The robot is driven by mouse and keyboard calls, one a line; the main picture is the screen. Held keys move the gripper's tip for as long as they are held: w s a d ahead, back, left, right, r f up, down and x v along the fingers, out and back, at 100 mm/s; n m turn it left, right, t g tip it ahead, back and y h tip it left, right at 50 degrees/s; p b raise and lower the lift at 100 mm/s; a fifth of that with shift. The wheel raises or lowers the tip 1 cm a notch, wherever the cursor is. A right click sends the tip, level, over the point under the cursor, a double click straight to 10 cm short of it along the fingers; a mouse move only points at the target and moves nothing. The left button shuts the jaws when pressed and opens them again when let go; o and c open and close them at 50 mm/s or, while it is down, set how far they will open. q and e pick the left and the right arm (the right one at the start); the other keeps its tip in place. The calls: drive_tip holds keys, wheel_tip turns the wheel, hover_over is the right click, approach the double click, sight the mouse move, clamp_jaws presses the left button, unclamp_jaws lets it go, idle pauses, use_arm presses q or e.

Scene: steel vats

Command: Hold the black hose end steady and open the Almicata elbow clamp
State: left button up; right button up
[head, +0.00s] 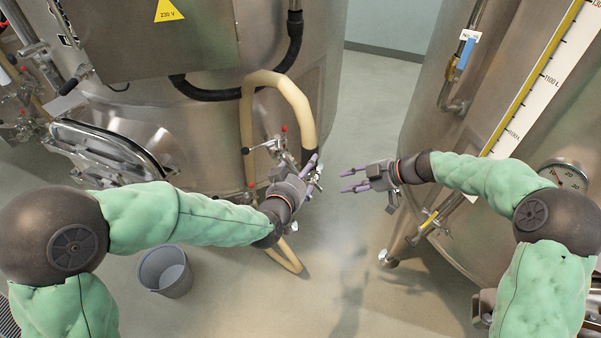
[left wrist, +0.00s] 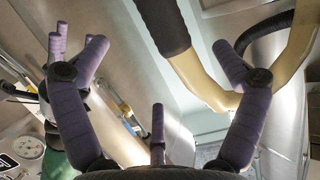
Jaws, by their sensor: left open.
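The black hose end (head: 309,157) is a dark cuff on a beige hose (head: 290,92) that arcs down in front of the left vat. In the left wrist view the black cuff (left wrist: 162,25) is at the top, between and beyond my spread fingers. My left gripper (head: 314,172) is open just below the cuff; contact cannot be told. My right gripper (head: 352,180) is open and empty, pointing left across a small gap. Fittings with red-tipped handles (head: 277,143) sit left of the cuff. I cannot make out which part is the elbow clamp; no Almicata lettering is readable.
A large steel vat (head: 300,95) stands at left and another (head: 430,100) at right, with a yellow-edged scale and a dial gauge (head: 563,177). A grey bucket (head: 165,270) is on the floor. The floor between the vats is clear.

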sight(307, 154)
use_arm(q)
drive_tip(key=x, duration=1)
drive_tip(key=shift+w+f, duration=0.1)
drive_tip(key=shift+w, duration=0.1)
